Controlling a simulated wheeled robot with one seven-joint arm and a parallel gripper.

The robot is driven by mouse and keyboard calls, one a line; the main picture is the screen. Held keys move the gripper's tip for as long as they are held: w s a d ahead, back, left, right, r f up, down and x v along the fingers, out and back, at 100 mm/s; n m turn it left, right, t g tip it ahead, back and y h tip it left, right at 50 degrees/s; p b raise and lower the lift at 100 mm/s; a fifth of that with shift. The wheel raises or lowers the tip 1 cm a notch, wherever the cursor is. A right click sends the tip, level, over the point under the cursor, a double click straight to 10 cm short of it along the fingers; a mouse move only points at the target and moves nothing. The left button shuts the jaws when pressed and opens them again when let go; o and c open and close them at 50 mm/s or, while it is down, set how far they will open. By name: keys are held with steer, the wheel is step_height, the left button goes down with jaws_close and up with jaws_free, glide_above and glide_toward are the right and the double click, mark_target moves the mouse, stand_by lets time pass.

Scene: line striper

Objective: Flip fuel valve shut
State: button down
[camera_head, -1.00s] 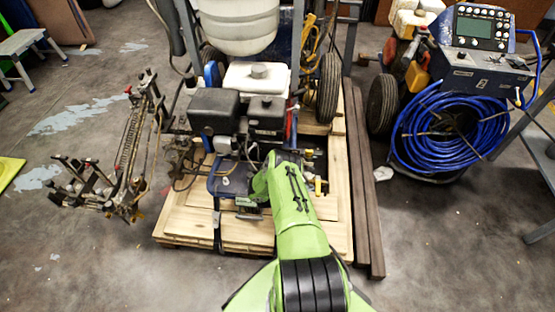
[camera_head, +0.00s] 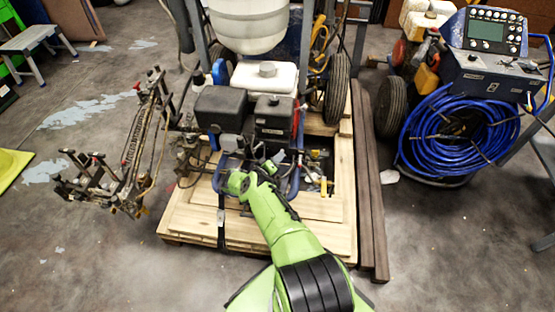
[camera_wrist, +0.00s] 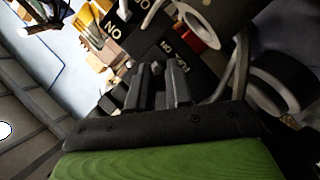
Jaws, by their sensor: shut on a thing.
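The line striper's engine (camera_head: 262,118) sits on a wooden pallet, with black covers and a white tank above. In the wrist view a black plate (camera_wrist: 181,52) carries white lettering that reads like "FUEL ON". My gripper (camera_wrist: 160,78) has its dark fingers close together just below that lettering, shut on a small part between them. That part appears to be the fuel valve lever, mostly hidden by the fingers. A red part (camera_wrist: 203,32) shows just beyond. In the head view my green arm reaches to the engine's front, and my fingertips are hard to make out.
The pallet (camera_head: 190,222) lies under the machine, with dark beams (camera_head: 372,200) along its right. A blue hose coil (camera_head: 455,135) stands at right. A metal spray frame (camera_head: 120,170) stands at left. Open floor lies in front. A curved tube (camera_wrist: 275,88) is close right of the fingers.

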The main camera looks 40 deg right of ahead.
steer(key=shift+w+r, duration=0.2)
steer(key=c, duration=1.4)
jaws_free()
steer(key=shift+w+f, duration=0.1)
steer(key=shift+o, duration=0.2)
steer(key=shift+a, duration=0.15)
steer(key=p+v, duration=0.7)
steer(key=v, duration=0.8)
steer(key=shift+s+a+p, duration=0.2)
steer(key=shift+a+p, duration=0.05)
steer(key=shift+p, duration=0.15)
